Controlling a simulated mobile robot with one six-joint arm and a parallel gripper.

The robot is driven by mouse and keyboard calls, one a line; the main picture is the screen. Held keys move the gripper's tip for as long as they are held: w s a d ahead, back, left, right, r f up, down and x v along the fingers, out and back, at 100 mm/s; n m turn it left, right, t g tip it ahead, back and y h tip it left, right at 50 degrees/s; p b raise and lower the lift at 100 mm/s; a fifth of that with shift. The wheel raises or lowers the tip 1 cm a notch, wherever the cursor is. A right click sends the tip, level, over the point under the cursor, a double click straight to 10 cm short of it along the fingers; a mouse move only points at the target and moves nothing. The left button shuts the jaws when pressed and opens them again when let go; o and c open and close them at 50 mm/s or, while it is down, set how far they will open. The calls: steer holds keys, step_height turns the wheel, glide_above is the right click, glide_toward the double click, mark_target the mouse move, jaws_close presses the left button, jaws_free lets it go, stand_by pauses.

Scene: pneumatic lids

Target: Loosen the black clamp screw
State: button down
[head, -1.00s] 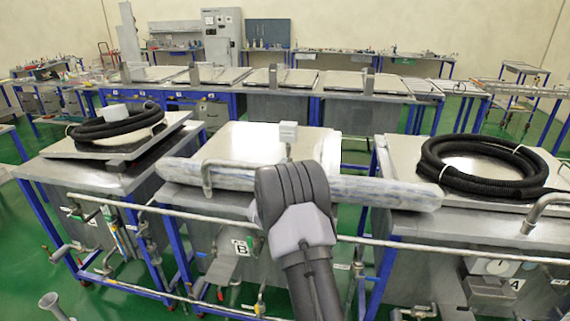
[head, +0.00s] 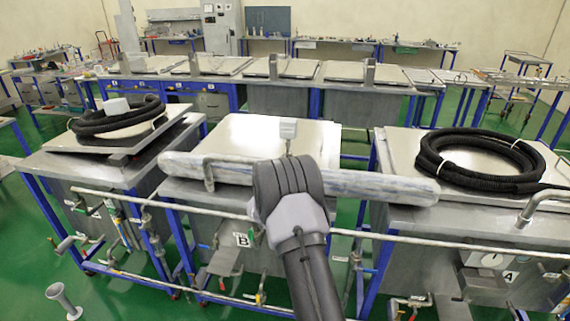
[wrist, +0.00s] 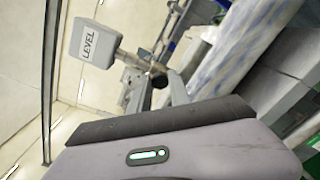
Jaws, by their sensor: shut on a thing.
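The black clamp screw (wrist: 158,76) shows in the wrist view as a small dark knob between my gripper's fingertips (wrist: 160,88). The fingers are shut on it. The screw belongs to a grey metal clamp on a rod beside a light grey box marked LEVEL (wrist: 91,43). In the head view the same LEVEL box (head: 288,128) stands above the middle tank, just past my wrist. My arm hides the fingers and the screw there.
A long wrapped pipe (head: 380,187) lies across the front of the middle tank's pale lid (head: 255,138), close by my wrist. Black hoses lie coiled on the left (head: 115,124) and right (head: 480,160) tanks. A thin rail (head: 400,236) runs along the front.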

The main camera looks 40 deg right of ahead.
stand_by(0.3)
steer(key=c, duration=1.2)
jaws_free()
steer(key=v, duration=1.7)
steer(key=shift+s, duration=0.15)
steer(key=shift+a+f, duration=0.1)
steer(key=shift+a, duration=0.05)
